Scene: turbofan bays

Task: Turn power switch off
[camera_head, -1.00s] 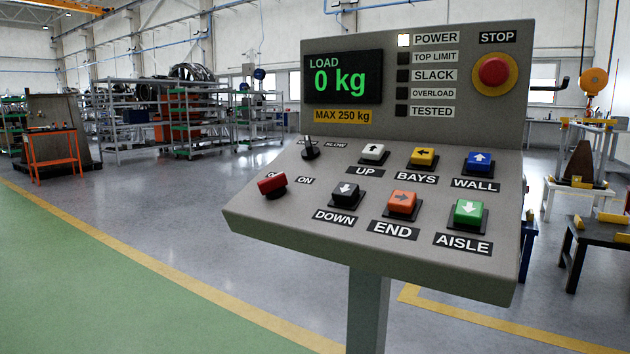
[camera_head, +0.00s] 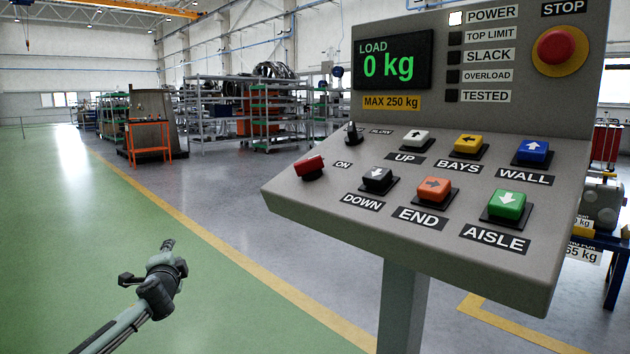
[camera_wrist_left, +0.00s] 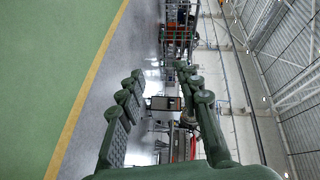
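The power switch is a red rotary knob (camera_head: 310,167) on the left end of the console's sloped panel (camera_head: 330,205). An ON label is visible to its right; the knob hides the label on its other side. The POWER lamp (camera_head: 455,18) is lit white. My left gripper (camera_head: 150,263) is low and left of the console in the head view, above the green floor, apart from the knob. In the left wrist view its two fingers (camera_wrist_left: 160,72) are spread with nothing between them. My right gripper is not in view.
A small black selector (camera_head: 353,133) stands just behind the red knob. Several coloured push buttons, including the black DOWN button (camera_head: 377,179), lie to the right. A red STOP button (camera_head: 558,46) is at upper right. Open floor lies left of the console.

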